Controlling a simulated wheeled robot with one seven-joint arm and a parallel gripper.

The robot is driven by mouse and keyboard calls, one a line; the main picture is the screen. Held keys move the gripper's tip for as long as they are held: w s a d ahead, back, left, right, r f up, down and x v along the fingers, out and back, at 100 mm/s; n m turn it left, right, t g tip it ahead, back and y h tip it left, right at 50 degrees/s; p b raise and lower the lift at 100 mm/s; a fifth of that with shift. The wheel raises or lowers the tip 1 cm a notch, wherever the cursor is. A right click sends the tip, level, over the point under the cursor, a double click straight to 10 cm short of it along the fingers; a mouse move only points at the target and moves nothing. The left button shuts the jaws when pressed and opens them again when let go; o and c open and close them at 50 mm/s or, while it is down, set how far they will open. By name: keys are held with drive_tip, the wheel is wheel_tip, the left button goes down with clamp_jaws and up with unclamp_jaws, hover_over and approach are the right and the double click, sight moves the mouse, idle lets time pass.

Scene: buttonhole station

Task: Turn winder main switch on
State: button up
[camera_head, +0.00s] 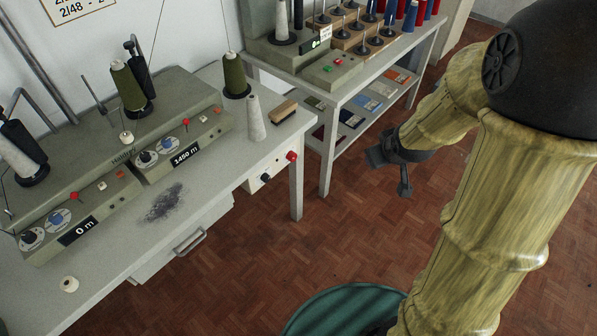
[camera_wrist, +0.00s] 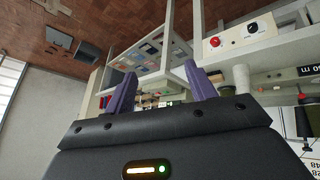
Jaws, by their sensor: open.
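The winder (camera_head: 120,160) stands on the grey table at left, with green and white thread cones and displays reading 0 m and 1450 m. A pale switch box (camera_head: 275,172) sits under the table's right front edge. It carries a red knob (camera_head: 291,156) and a black knob (camera_head: 265,178). Both also show in the wrist view, the red knob (camera_wrist: 215,42) left of the black knob (camera_wrist: 252,28). I cannot tell which is the main switch or its position. My gripper (camera_head: 390,172) is open and empty, right of the box and apart from it; its purple fingers (camera_wrist: 162,88) show in the wrist view.
A second table (camera_head: 350,90) with spools, a small control box and a lower shelf of coloured packets stands behind my gripper. A brush (camera_head: 283,111) and a white cone (camera_head: 255,120) stand on the near table (camera_head: 215,190). A drawer hangs below. The parquet floor in front is mostly clear.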

sight(295, 158)
drive_tip(key=w+a+f+n+t+y+b, duration=0.2)
drive_tip(key=w+f+n+y+b, duration=0.15)
drive_tip(key=w+f+b, duration=0.45)
drive_tip(key=w+a+f+n+t+y+b, duration=0.2)
drive_tip(key=w+f+n+b, duration=0.25)
drive_tip(key=f+b, duration=0.4)
drive_tip(key=a+f+n+y+b, duration=0.3)
drive_tip(key=f+n+y+b, duration=0.4)
drive_tip(key=f, duration=0.8)
drive_tip(key=y+b, duration=0.2)
drive_tip(key=b, duration=0.2)
drive_tip(key=shift+w+a+b, duration=0.3)
drive_tip(key=shift+w+a, duration=0.05)
drive_tip(key=shift+a, duration=0.05)
drive_tip(key=b+x, duration=0.1)
drive_tip(key=x, duration=0.4)
drive_tip(key=b+x, duration=0.1)
drive_tip(key=x, duration=0.5)
drive_tip(key=b+x, duration=0.1)
drive_tip(key=x, duration=0.5)
drive_tip(key=shift+w+a+f, duration=0.1)
drive_tip(key=shift+a+f, duration=0.1)
drive_tip(key=shift+f, duration=0.05)
